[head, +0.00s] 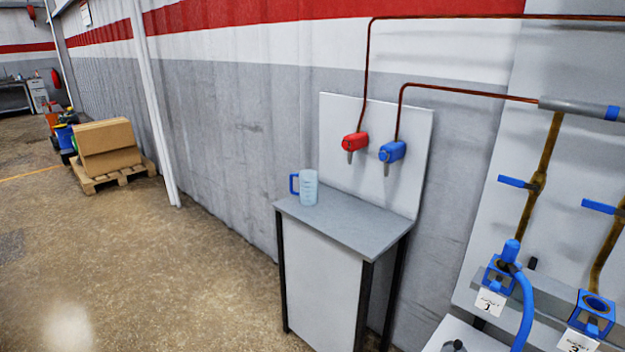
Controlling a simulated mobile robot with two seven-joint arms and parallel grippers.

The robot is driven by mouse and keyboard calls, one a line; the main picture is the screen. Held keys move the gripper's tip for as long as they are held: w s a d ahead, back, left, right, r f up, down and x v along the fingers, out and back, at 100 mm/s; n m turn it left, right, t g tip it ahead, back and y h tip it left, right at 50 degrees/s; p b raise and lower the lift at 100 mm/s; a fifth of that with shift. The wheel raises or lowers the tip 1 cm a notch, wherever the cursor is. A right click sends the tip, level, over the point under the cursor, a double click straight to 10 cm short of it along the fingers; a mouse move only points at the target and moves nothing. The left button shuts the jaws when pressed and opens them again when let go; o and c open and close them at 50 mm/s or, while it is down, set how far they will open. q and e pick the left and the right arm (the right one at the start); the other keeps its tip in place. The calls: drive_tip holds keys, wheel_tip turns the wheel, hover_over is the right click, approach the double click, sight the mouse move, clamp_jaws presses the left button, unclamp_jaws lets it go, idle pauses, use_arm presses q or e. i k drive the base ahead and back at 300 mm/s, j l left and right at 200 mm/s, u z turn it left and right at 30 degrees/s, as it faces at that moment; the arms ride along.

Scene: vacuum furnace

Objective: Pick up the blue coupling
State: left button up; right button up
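A blue coupling (511,250) on the end of a thick blue hose (526,312) stands in a blue square socket (497,274) at the lower right. The socket has a white label reading 1. The hose bends down from the coupling and leaves the bottom of the picture. A second blue socket (594,313) to its right has a round opening and a label that looks like 2. Neither of my grippers is in view.
A grey-topped stand (350,226) bears a clear jug with a blue handle (308,188). Above it are a red tap (355,141) and a blue tap (392,151). Blue-levered brown pipes (540,180) hang above the sockets.

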sight(510, 250)
drive_tip(key=z, duration=3.6)
drive_tip(key=u, duration=2.2)
drive_tip(key=i+l, duration=0.1)
drive_tip(key=i, duration=0.25)
